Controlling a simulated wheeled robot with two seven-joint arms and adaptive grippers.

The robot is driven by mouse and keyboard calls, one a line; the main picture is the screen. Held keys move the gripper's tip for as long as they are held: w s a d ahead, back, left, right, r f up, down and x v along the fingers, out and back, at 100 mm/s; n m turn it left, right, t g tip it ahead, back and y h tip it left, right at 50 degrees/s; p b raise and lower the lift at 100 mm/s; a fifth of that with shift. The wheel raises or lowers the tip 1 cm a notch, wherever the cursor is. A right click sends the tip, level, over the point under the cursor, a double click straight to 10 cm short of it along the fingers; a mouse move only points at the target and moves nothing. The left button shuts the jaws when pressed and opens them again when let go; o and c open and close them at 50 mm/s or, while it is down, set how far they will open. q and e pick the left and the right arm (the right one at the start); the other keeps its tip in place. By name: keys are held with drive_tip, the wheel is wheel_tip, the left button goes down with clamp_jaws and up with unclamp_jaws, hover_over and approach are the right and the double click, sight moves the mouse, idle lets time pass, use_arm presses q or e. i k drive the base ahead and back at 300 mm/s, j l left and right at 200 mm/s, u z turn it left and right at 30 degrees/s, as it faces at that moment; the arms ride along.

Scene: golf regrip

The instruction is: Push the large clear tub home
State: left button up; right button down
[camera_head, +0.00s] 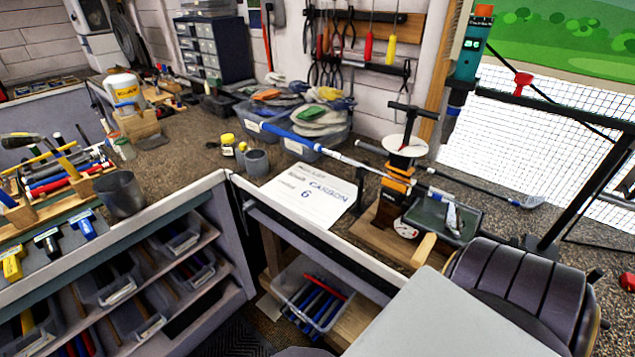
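A large clear tub (287,308) sits on the wooden lower level under the front bench, near the bottom middle of the head view. It holds several blue, red and dark grips. Its near end shows out in front of the bench's front edge, and the tub looks slightly angled. Its far end is partly shaded beneath the bench top, so I cannot tell how deep it sits. Neither of my grippers is in view, and nothing touches the tub that I can see.
Left of the tub, open shelves (205,295) hold several small clear bins. On the bench above are a paper sheet (307,192), a clamped club (335,152), two clear tubs of cloths (318,150) and a grey cup (257,162). Dark floor shows at the tub's left.

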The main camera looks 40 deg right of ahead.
sight(315, 310)
drive_tip(key=z, duration=1.3)
